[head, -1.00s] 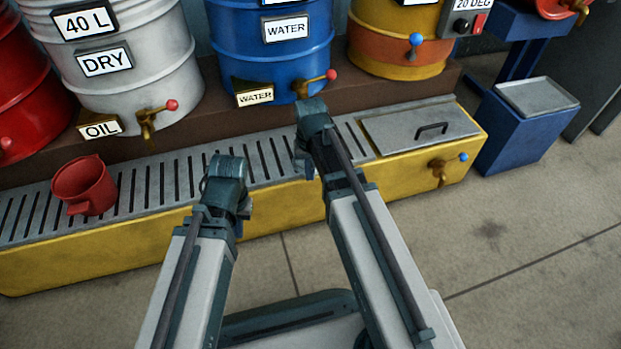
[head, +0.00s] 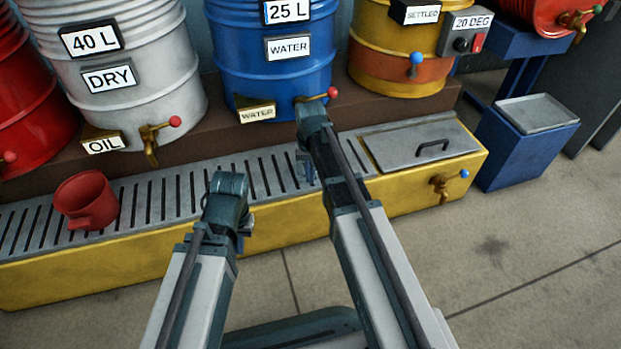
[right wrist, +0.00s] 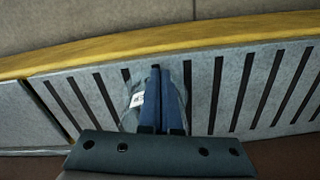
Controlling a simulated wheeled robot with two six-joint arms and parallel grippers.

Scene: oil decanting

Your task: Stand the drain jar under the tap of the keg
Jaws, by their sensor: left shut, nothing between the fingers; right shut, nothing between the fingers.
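A red keg (head: 552,14) lies on a blue stand at the top right of the head view, cut off by the frame edge. Its brass tap (head: 577,24) faces forward. I cannot make out a drain jar for certain. In the right wrist view a greyish shape with a white patch (right wrist: 137,100) shows beside my shut fingers; I cannot tell what it is. My right gripper (head: 306,170) is shut and empty over the slotted grating, far left of the keg; its fingers also show in the right wrist view (right wrist: 160,75). My left gripper (head: 243,232) is shut and empty at the trough's front.
A red mug (head: 86,200) stands on the grating (head: 165,200) of the yellow trough. White (head: 130,60), blue (head: 270,65) and yellow (head: 400,50) drums with taps stand behind. A blue block (head: 520,155) with a grey tray (head: 538,112) stands right of the trough. Floor (head: 530,270) is clear.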

